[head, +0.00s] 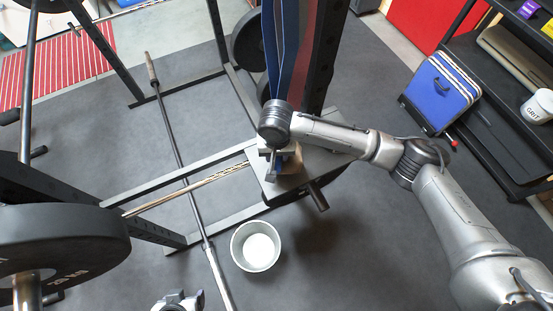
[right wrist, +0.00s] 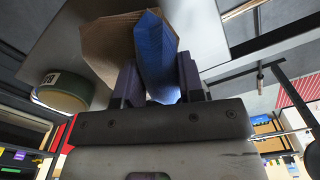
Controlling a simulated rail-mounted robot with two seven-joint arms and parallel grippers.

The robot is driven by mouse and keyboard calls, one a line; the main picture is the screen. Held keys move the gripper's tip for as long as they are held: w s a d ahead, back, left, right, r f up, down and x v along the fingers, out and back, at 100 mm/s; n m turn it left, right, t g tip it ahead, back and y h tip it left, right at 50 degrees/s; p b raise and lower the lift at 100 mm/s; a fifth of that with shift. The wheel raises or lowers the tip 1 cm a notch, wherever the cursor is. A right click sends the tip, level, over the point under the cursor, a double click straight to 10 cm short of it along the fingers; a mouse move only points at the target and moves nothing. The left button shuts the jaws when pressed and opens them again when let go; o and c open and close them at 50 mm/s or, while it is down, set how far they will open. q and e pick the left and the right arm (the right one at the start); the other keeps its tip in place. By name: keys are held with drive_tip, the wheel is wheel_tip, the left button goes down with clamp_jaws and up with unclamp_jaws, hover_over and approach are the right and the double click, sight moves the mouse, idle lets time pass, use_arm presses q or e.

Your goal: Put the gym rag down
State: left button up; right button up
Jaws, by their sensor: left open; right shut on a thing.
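My right gripper (head: 277,166) is shut on a blue folded piece, which I take to be the gym rag (right wrist: 157,55). In the right wrist view the rag stands up between the two dark fingers. In the head view only a small blue part of it shows under the wrist, over the flat grey plate (head: 322,158) beside the rack upright. I cannot tell if the rag touches the plate. A tan piece (right wrist: 108,45) is right beside the rag; the fingers do not clearly hold it. My left gripper (head: 180,300) is open and empty at the bottom edge of the head view.
A round pail (head: 238,257) with something white inside stands on the floor. A barbell (head: 170,120) and rack beams cross the left. A large weight plate (head: 60,238) is at lower left. Blue bands (head: 281,50) hang by the upright. A blue case (head: 438,95) stands near the shelf.

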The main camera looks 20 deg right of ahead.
drive_tip(key=shift+f+b, duration=0.55)
drive_tip(key=shift+f, duration=1.4)
drive_tip(key=shift+f, duration=0.15)
drive_tip(key=o, duration=0.8)
wheel_tip(320, 180, up, 11)
drive_tip(key=shift+f+p, duration=0.2)
drive_tip(key=shift+p, duration=1.05)
drive_tip(key=shift+r, duration=0.8)
